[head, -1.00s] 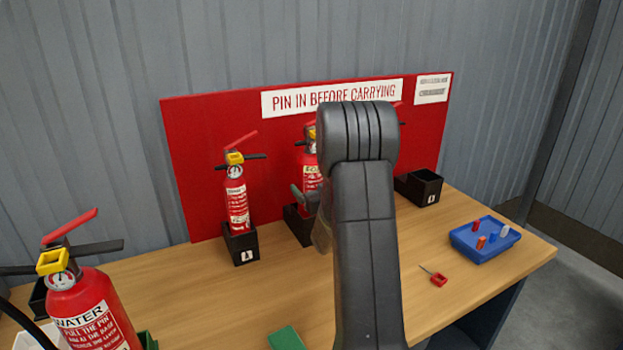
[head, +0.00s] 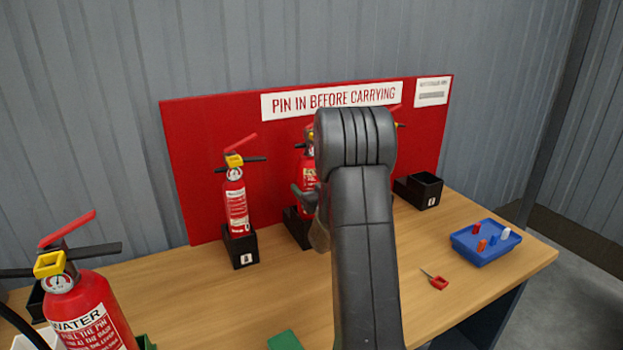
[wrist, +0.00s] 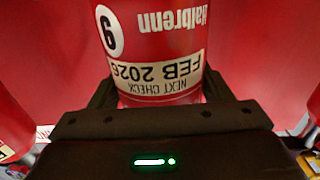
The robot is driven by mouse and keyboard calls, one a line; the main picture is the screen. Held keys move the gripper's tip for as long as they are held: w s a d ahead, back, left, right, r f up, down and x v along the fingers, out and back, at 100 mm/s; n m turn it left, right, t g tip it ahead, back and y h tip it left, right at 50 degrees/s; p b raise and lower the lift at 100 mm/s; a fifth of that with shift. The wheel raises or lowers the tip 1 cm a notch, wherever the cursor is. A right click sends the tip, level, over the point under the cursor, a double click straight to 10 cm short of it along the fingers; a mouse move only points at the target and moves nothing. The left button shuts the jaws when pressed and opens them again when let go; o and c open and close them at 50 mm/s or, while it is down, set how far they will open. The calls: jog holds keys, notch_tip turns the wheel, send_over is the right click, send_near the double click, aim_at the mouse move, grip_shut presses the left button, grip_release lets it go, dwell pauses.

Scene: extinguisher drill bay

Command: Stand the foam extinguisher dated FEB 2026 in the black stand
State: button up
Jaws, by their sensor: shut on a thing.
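In the wrist view, my gripper (wrist: 157,92) is shut around a red extinguisher (wrist: 150,35). Its pale label reads NEXT CHECK FEB 2026, upside down in the picture, with the name Halbrenn above. A red extinguisher (head: 309,178) shows partly beside the arm, at a black stand (head: 297,228). I cannot tell if it is the held one. Another black stand (head: 425,190) at the right is empty. The held extinguisher's base is hidden.
An extinguisher (head: 236,205) stands in a black stand (head: 241,249) at left. A WATER extinguisher (head: 85,310) is at front left. A blue tray (head: 480,255) with small pegs and a red-handled pin (head: 438,283) lie at right. A red board (head: 205,150) stands behind.

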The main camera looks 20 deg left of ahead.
aim_at(310, 165)
jog(key=shift+r, duration=0.4)
jog(key=shift+r+p, duration=1.1)
jog(key=shift+r, duration=2.1)
